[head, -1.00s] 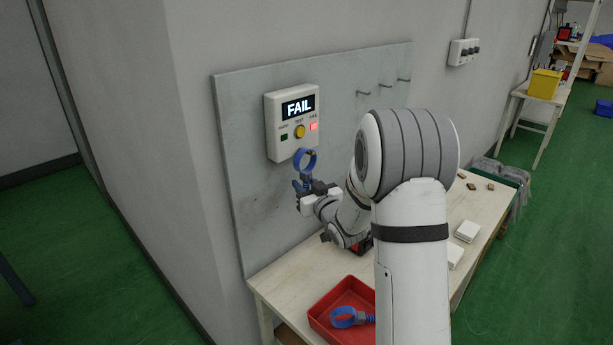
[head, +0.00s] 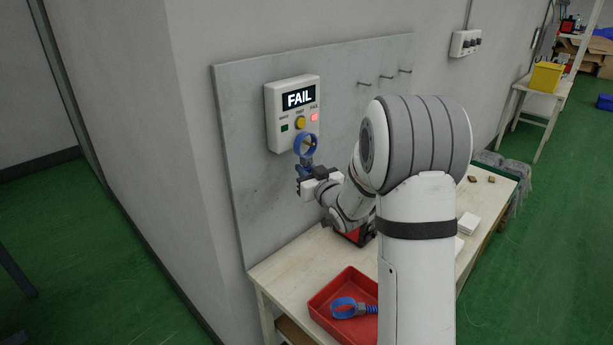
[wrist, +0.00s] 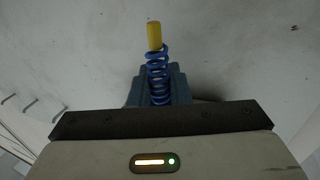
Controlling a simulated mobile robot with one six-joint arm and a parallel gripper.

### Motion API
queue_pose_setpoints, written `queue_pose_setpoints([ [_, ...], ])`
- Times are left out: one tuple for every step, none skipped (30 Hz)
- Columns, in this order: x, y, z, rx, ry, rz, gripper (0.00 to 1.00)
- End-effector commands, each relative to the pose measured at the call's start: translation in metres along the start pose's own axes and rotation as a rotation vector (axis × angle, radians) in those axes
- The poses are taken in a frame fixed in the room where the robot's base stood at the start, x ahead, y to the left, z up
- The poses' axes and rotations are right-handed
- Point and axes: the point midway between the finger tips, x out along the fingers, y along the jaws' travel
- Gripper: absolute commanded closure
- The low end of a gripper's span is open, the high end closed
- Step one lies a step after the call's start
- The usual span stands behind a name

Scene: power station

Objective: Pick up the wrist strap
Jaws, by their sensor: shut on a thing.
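A blue wrist strap (head: 306,146) with a ring-shaped band stands up from my gripper (head: 306,171). My gripper is shut on it, just below the wall tester (head: 293,113). The top of the band overlaps the tester's lower edge in the head view; I cannot tell whether they touch. In the wrist view a blue coiled cord (wrist: 158,78) with a yellow end (wrist: 154,36) rises between the fingers (wrist: 158,88). A second blue wrist strap (head: 346,307) lies in the red tray (head: 326,291) on the bench.
The wooden bench (head: 290,272) below holds white boxes (head: 467,224). My arm hides part of it.

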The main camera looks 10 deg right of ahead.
Motion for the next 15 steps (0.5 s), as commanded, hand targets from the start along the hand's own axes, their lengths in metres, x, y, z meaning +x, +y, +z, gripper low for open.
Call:
queue_pose_setpoints([
  [0.0,0.0,-0.008,-0.003,0.004,0.001,1.0],
  [0.0,0.001,-0.012,-0.002,0.005,0.0,1.0],
  [0.0,0.001,-0.018,-0.002,0.005,0.001,1.0],
  [-0.007,0.001,-0.016,-0.001,0.001,0.002,1.0],
  [-0.014,0.001,-0.014,-0.001,-0.001,0.002,1.0],
  [-0.022,0.001,-0.014,-0.001,0.0,0.002,1.0],
  [-0.029,0.001,-0.014,-0.001,0.001,0.003,1.0],
  [-0.037,0.002,-0.014,-0.001,0.001,0.004,1.0],
  [-0.046,0.001,-0.013,-0.001,0.0,0.003,1.0],
  [-0.054,0.001,-0.014,-0.002,0.001,0.003,1.0],
  [-0.063,0.002,-0.013,-0.001,0.001,0.005,1.0],
  [-0.073,0.002,-0.014,-0.001,0.001,0.004,1.0],
  [-0.082,0.001,-0.014,-0.001,0.001,0.004,1.0],
  [-0.09,0.002,-0.014,-0.001,0.001,0.005,1.0],
  [-0.1,0.002,-0.014,-0.002,0.001,0.004,1.0],
])
